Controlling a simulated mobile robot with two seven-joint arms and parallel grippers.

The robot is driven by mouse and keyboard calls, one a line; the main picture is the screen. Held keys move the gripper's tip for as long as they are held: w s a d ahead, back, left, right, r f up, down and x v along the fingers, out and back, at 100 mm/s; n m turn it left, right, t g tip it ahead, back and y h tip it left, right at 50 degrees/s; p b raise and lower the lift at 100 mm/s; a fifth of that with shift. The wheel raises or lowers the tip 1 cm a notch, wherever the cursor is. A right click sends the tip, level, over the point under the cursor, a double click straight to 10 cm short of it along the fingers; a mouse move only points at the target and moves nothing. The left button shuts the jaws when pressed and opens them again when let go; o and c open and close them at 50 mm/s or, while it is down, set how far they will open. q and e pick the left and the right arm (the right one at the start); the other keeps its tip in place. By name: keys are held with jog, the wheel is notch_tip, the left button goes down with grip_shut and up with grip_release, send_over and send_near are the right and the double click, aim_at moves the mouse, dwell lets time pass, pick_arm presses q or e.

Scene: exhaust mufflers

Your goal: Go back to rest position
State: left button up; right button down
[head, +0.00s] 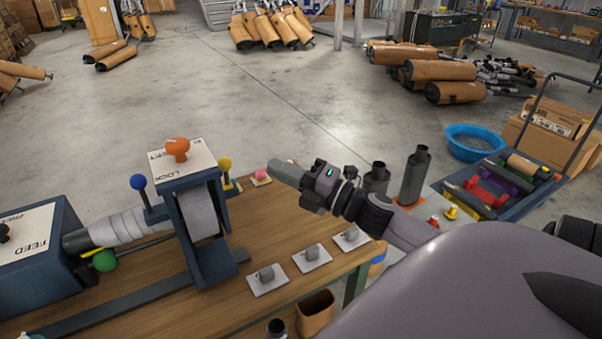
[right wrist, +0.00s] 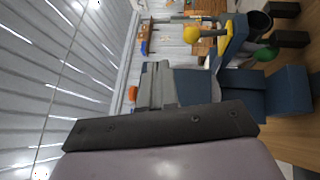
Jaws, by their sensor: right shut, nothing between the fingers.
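My right arm reaches in from the lower right of the head view. My right gripper (head: 278,170) is shut and empty above the wooden workbench (head: 160,312). It points left, to the right of the blue clamp machine (head: 206,265) with the orange knob (head: 177,148), and looks apart from it. In the right wrist view, the gripper's closed grey fingers (right wrist: 155,86) show ahead of a dark bar. My left gripper is in neither view.
A blue FEED box (head: 35,275) stands at the left of the bench. Several small plates, one of them here (head: 267,278), lie along its right part.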

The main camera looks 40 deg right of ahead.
jog(key=shift+s+d+r, duration=0.15)
jog(key=shift+s+d, duration=0.1)
jog(key=shift+s, duration=0.35)
jog(key=shift+s+d+r, duration=0.1)
jog(key=shift+s+d, duration=0.1)
jog(key=shift+s, duration=0.4)
jog(key=shift+s+d+r, duration=0.15)
jog(key=shift+s+d, duration=0.1)
jog(key=shift+s, duration=0.35)
notch_tip(320, 180, down, 10)
jog(key=s+a+f+m+g+h, duration=0.15)
jog(key=m+h, duration=0.25)
jog(key=m, duration=0.4)
jog(key=s+a+f+m+g, duration=0.3)
jog(key=s+a+f+m, duration=0.3)
jog(key=f, duration=0.3)
jog(key=s+a+f+m+g+h, duration=0.1)
jog(key=s+a+f+m+g, duration=0.3)
jog(key=s+a+f+m, duration=0.2)
notch_tip(320, 180, down, 3)
jog(key=shift+s+a+f+m, duration=0.2)
jog(key=shift+a+m, duration=0.4)
jog(key=shift+a, duration=0.45)
jog(key=shift+r, duration=0.1)
